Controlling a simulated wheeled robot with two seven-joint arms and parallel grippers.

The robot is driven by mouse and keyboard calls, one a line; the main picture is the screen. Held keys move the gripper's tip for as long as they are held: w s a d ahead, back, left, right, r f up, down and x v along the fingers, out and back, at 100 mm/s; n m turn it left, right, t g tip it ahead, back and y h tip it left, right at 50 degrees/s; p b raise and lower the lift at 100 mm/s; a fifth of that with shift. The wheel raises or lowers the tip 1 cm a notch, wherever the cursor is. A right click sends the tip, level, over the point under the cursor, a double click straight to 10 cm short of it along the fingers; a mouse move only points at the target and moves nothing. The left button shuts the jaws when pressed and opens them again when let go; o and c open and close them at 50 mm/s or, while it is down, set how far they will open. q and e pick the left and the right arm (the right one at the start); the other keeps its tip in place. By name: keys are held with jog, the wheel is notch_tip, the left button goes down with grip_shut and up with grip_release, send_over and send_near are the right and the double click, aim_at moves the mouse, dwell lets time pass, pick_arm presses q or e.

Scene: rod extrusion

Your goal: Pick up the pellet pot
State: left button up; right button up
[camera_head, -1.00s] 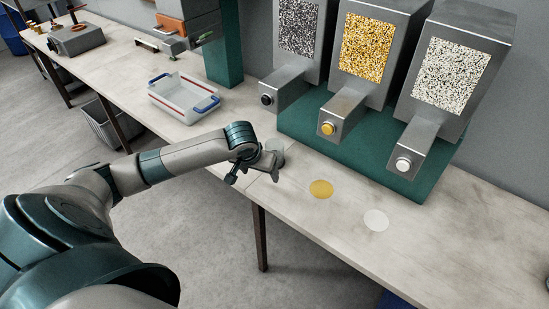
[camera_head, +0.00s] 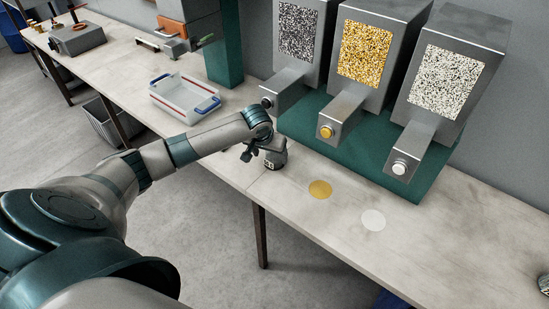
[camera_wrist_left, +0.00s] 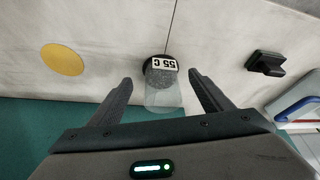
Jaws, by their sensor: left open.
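The pellet pot (camera_head: 277,152) stands on the bench below the leftmost dispenser, close to my left gripper. My left gripper (camera_head: 261,154) is open at the pot. In the wrist view its two dark fingers (camera_wrist_left: 161,80) lie on either side of the pot, with a gap showing on each side. My right gripper is not in view.
Three metal dispensers (camera_head: 365,60) stand on a green base (camera_head: 375,160) behind the pot. Yellow (camera_head: 320,189) and white (camera_head: 373,220) discs mark the bench (camera_head: 440,240).

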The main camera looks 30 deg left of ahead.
pick_arm(q)
jog(key=shift+w, duration=0.1)
jog(key=shift+w+a+r+p, duration=0.1)
jog(key=shift+w+p, duration=0.2)
jog(key=shift+w, duration=0.25)
jog(key=shift+w+a+p, duration=0.25)
jog(key=shift+w+p, duration=0.1)
jog(key=shift+w, duration=0.55)
jog(key=shift+x, duration=1.05)
jog(key=shift+w+f, duration=0.15)
jog(key=shift+f, duration=0.35)
jog(key=c, duration=1.5)
jog(key=shift+a+r+p, duration=0.1)
jog(key=shift+r+p, duration=0.1)
jog(key=shift+p, duration=0.25)
